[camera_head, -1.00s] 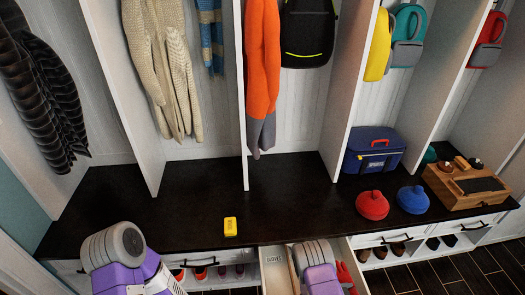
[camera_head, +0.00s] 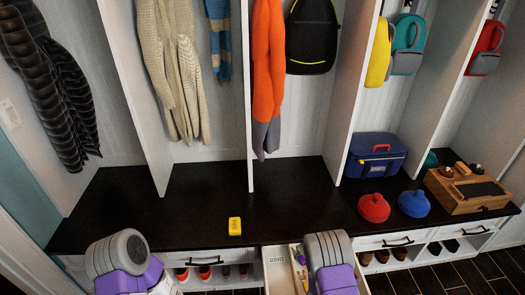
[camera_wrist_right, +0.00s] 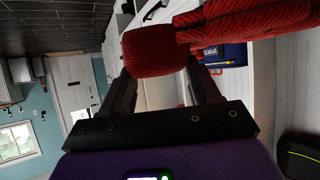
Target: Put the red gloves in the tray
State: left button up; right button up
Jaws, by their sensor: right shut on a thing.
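Red ribbed gloves (camera_wrist_right: 152,52) fill the upper middle of the right wrist view. My right gripper (camera_wrist_right: 160,78) is shut on them, with part reaching to the upper right. In the head view, my right arm hides the gripper and gloves. A wooden organizer with a dark inset top (camera_head: 467,190) stands at the bench's right end; it is the most tray-like thing I see. My left forearm shows at the lower left of the head view, but its gripper is out of view.
An open labelled drawer (camera_head: 280,272) juts out below the dark bench (camera_head: 290,205). A red round object (camera_head: 374,208) and a blue one (camera_head: 414,203) sit left of the organizer. A blue case (camera_head: 376,155) stands behind them. A yellow object (camera_head: 235,226) lies at the bench's front.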

jog(key=a+r+n+t+y, duration=0.4)
jog(key=a+r+n+y, duration=0.5)
jog(key=a+r, duration=0.5)
notch_tip(320, 180, up, 4)
jog(key=shift+s+f+n+t, duration=0.1)
jog(key=shift+s+n+t, duration=0.2)
jog(key=shift+n, duration=0.1)
jog(key=shift+d, duration=0.15)
